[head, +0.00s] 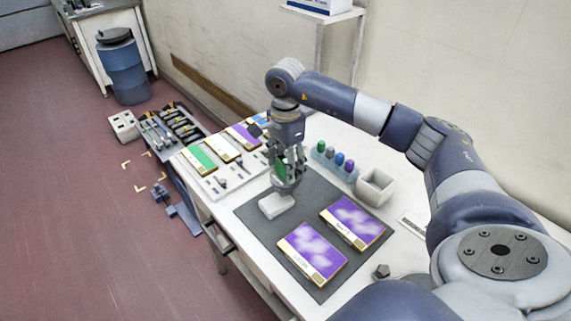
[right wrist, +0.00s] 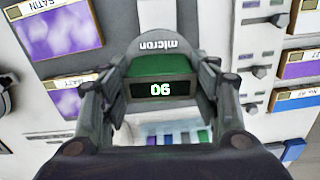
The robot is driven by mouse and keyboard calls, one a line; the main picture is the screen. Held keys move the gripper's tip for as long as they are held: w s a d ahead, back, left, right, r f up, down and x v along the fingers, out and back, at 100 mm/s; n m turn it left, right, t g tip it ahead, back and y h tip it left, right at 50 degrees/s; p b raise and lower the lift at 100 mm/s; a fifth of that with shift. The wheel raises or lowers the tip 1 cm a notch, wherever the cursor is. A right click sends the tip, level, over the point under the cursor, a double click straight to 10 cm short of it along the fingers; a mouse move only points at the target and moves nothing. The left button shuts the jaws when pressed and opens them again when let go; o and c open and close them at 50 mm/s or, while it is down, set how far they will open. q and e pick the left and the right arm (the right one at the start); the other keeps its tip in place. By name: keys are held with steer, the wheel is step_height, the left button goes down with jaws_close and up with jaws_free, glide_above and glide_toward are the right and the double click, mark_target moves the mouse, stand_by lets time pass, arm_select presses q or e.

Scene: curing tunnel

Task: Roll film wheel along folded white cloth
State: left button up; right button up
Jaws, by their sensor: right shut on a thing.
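My right gripper (head: 288,167) is above the dark mat and points down. It is shut on the film wheel (head: 288,186), a grey disc with a green body. In the right wrist view, the gripper (right wrist: 160,100) has its fingers on both sides of the film wheel (right wrist: 162,66), which shows "micron" and a lit "06". The folded white cloth (head: 276,206) lies on the mat's left part, just in front of and below the wheel. I cannot tell whether wheel and cloth touch. My left gripper is not in view.
Two purple sample panels (head: 312,252) (head: 352,222) lie on the dark mat (head: 250,217). A rack of coloured bottles (head: 333,161) and an open white box (head: 374,188) stand behind it. More panels (head: 198,158) lie left. A dark small object (head: 381,271) sits at front right.

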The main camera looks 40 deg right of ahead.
steer(key=shift+r, duration=0.5)
steer(key=a, duration=0.6)
steer(key=shift+a+p, duration=0.2)
steer(key=shift+p, duration=0.1)
steer(key=shift+f+b, duration=0.95)
steer(key=shift+f, duration=0.05)
stand_by(1.3)
steer(key=shift+f, duration=0.1)
stand_by(1.1)
